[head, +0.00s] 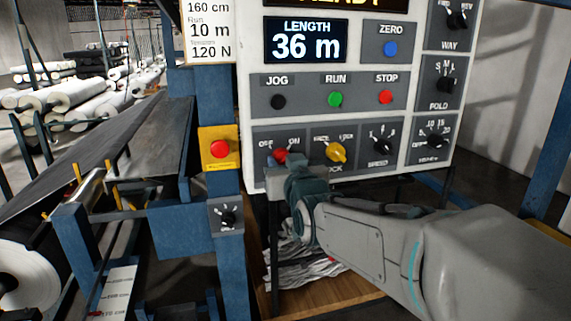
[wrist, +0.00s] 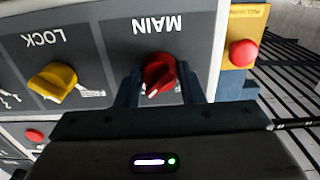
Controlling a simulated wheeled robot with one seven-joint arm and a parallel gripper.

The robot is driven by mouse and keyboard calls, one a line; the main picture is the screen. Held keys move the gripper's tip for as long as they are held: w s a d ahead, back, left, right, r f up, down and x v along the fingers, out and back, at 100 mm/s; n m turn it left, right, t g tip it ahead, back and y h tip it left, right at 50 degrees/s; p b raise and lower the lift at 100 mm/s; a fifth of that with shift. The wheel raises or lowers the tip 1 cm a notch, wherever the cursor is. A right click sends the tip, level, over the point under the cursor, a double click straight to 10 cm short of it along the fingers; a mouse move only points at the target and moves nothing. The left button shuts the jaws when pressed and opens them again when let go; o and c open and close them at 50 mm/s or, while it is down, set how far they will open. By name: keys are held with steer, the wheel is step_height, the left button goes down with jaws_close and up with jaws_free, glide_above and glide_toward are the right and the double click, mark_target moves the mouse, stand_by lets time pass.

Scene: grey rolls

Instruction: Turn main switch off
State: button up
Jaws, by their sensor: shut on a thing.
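The main switch is a red rotary knob (head: 281,157) at the lower left of the grey control panel, between the OFF and ON marks. My gripper (head: 291,165) is at the knob and partly covers it in the head view. In the wrist view, which sees the panel upside down, the red knob (wrist: 159,72) sits under the word MAIN, between the two fingers of my gripper (wrist: 161,86). The fingers are shut on its sides. The knob's white mark points to the lower left there, which is the ON side.
Right of the main switch is the yellow lock knob (head: 337,151), then the black speed knob (head: 383,146). Jog, run and stop buttons (head: 386,97) are above. A red emergency button (head: 219,149) on a yellow box is close on the left. A black knob (head: 228,217) sits below it.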

steer(key=shift+f, duration=0.1)
steer(key=n+b, duration=0.1)
steer(key=b, duration=0.1)
steer(key=n+b, duration=0.2)
steer(key=b, duration=0.1)
steer(key=shift+d+f+n, duration=0.1)
steer(key=shift+f+n, duration=0.1)
steer(key=shift+n, duration=0.1)
steer(key=n+b, duration=0.4)
steer(key=b, duration=0.1)
steer(key=n+b, duration=0.2)
steer(key=n, duration=0.1)
steer(key=n+b, duration=0.1)
steer(key=n, duration=0.1)
steer(key=shift+r, duration=0.25)
steer(key=n+b, duration=0.1)
steer(key=n, duration=0.4)
steer(key=shift+r, duration=0.15)
steer(key=o, duration=1)
steer(key=shift+w, duration=0.1)
